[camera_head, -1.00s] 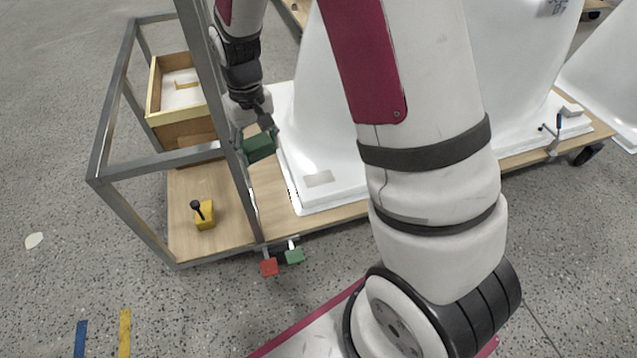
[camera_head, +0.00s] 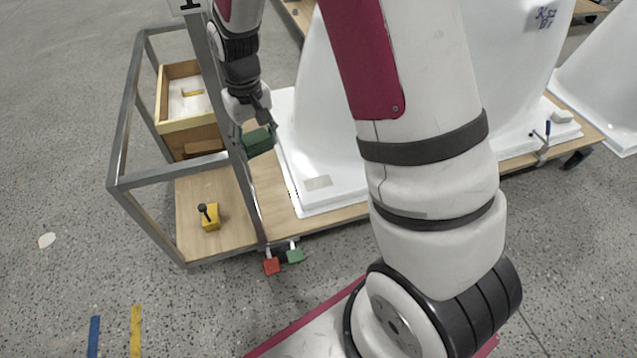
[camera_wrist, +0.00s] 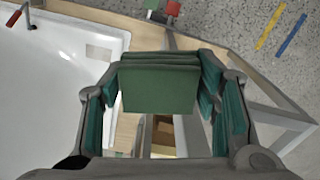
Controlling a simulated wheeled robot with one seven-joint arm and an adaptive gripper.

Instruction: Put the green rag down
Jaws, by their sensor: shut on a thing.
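The green rag (camera_wrist: 158,90) is a folded dark green block held between the two fingers of my gripper (camera_wrist: 160,85) in the wrist view. In the head view the rag (camera_head: 259,142) hangs at the end of my gripper (camera_head: 257,135), above the wooden cart deck (camera_head: 265,183), between the grey metal frame and the white tub shell. My gripper is shut on it. The rag looks clear of the deck, though the exact height is hard to tell.
A white tub shell (camera_head: 335,190) stands right of the rag. A grey metal frame (camera_head: 150,182) rises on the left. A wooden box (camera_head: 185,125) and a yellow block with a black knob (camera_head: 210,216) sit on the deck. Red (camera_head: 271,265) and green (camera_head: 295,256) clamp handles stick out at the front edge.

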